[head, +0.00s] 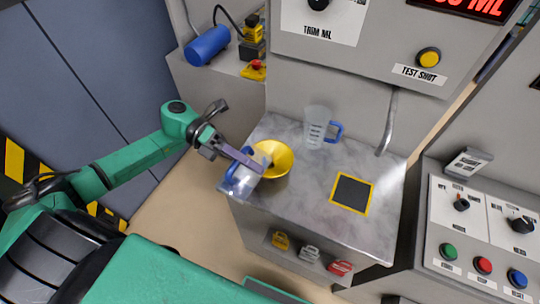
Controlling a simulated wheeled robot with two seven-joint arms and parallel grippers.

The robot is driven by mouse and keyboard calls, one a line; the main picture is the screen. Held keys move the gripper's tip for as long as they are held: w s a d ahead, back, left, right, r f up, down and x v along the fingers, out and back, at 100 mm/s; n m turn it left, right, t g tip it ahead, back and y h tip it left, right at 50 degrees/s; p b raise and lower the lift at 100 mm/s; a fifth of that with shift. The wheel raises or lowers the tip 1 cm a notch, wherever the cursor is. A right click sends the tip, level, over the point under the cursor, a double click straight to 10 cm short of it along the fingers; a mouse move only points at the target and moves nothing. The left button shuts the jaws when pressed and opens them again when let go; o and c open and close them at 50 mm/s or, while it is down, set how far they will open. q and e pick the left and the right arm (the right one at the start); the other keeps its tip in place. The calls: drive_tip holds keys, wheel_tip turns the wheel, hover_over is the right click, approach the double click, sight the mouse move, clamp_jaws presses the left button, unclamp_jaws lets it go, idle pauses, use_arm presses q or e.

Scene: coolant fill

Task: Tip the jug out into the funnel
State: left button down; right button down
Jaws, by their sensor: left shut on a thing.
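My left gripper (236,157) reaches in from the left over the near left corner of the metal table. It is shut on a clear jug (238,184) with a blue handle, which is at the table's left edge. The jug is partly hidden by the gripper, and I cannot tell how far it is tilted or what it holds. A yellow funnel (281,158) with a dark opening is just right of the gripper and jug. A second clear jug (316,128) with dark marks and a blue handle stands upright behind the funnel. My right gripper is out of view.
The metal table (300,190) has a dark square pad with a yellow border (352,193) at right. A grey spout (388,125) hangs above the table's right side. A cabinet with a TEST SHOT button (429,58) rises behind. A button panel (480,235) stands at right.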

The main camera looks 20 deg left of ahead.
sight(259, 153)
use_arm(q)
drive_tip(key=shift+w+r, duration=0.1)
drive_tip(key=shift+w+d+r+n+b, duration=0.1)
drive_tip(key=shift+w+d+n+b, duration=0.1)
drive_tip(key=shift+w+n+b, duration=0.15)
drive_tip(key=shift+w+r+b, duration=0.1)
drive_tip(key=shift+w+b, duration=0.25)
drive_tip(key=shift+w+d+r+n+b, duration=0.2)
drive_tip(key=shift+w+n+b, duration=0.1)
drive_tip(key=shift+w, duration=0.1)
drive_tip(key=shift+w+a, duration=0.1)
drive_tip(key=shift+w, duration=0.1)
drive_tip(key=shift+w+r, duration=0.15)
drive_tip(key=shift+w, duration=0.05)
drive_tip(key=shift+w+r+n, duration=0.1)
drive_tip(key=shift+w+n, duration=0.05)
drive_tip(key=shift+n, duration=0.1)
drive_tip(key=shift+w+d+r+n+g, duration=0.2)
drive_tip(key=shift+w+n+g, duration=0.1)
drive_tip(key=shift+w, duration=0.1)
drive_tip(key=shift+w+d+r+n+g, duration=0.1)
drive_tip(key=shift+w+r+n+g, duration=0.1)
drive_tip(key=shift+w+n, duration=0.15)
